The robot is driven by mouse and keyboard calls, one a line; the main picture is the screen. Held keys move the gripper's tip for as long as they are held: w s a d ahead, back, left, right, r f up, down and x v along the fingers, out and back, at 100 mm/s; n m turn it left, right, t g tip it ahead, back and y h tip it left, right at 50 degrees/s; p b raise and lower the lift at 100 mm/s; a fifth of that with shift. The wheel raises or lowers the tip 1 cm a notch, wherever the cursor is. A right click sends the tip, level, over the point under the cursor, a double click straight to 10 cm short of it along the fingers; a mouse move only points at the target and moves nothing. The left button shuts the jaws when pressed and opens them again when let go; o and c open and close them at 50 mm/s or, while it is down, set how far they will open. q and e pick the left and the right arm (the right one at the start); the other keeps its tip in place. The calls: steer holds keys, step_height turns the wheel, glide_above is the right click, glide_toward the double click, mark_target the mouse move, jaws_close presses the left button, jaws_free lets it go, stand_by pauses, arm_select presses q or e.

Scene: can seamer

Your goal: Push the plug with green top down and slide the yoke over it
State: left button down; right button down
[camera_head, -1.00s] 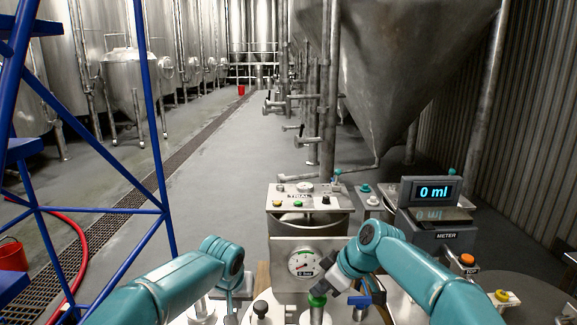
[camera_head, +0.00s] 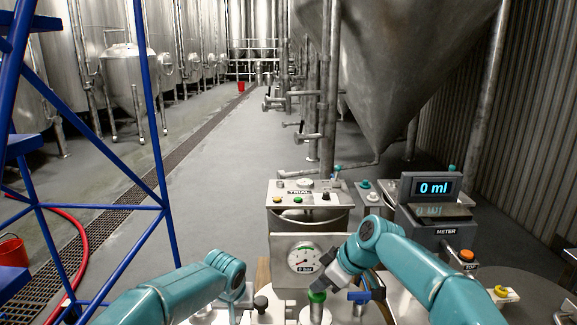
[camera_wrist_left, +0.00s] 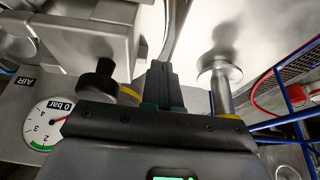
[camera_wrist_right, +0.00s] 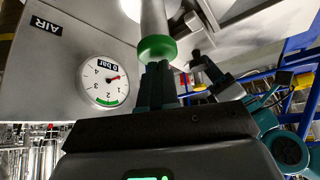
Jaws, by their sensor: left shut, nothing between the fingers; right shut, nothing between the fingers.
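The plug with green top (camera_head: 317,297) stands at the bottom middle of the head view, below the gauge. Its green end (camera_wrist_right: 158,48) shows in the right wrist view. My right gripper (camera_wrist_right: 157,68) is shut and empty; its tips are right at the green top, touching or nearly so. My left gripper (camera_wrist_left: 161,68) is shut and empty, between a black knob (camera_wrist_left: 98,82) and a metal post with a round disc (camera_wrist_left: 220,68). In the head view it is low, left of the black knob (camera_head: 261,303). I cannot tell for sure which part is the yoke.
The pressure gauge (camera_head: 303,258) reads about 0 bar on its plate behind the plug. A blue handle (camera_head: 360,297) is close right of the plug. The meter box (camera_head: 437,230) stands further right. A blue frame (camera_head: 155,120) rises at the left.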

mark_target(256, 313)
arm_select(q)
steer(key=shift+f, duration=0.4)
arm_select(e)
steer(key=shift+f, duration=0.1)
arm_select(q)
steer(key=shift+d, duration=0.1)
steer(key=shift+d, duration=3.7)
steer(key=shift+a+r, duration=0.1)
steer(key=shift+a, duration=1.5)
steer(key=shift+r, duration=3.95)
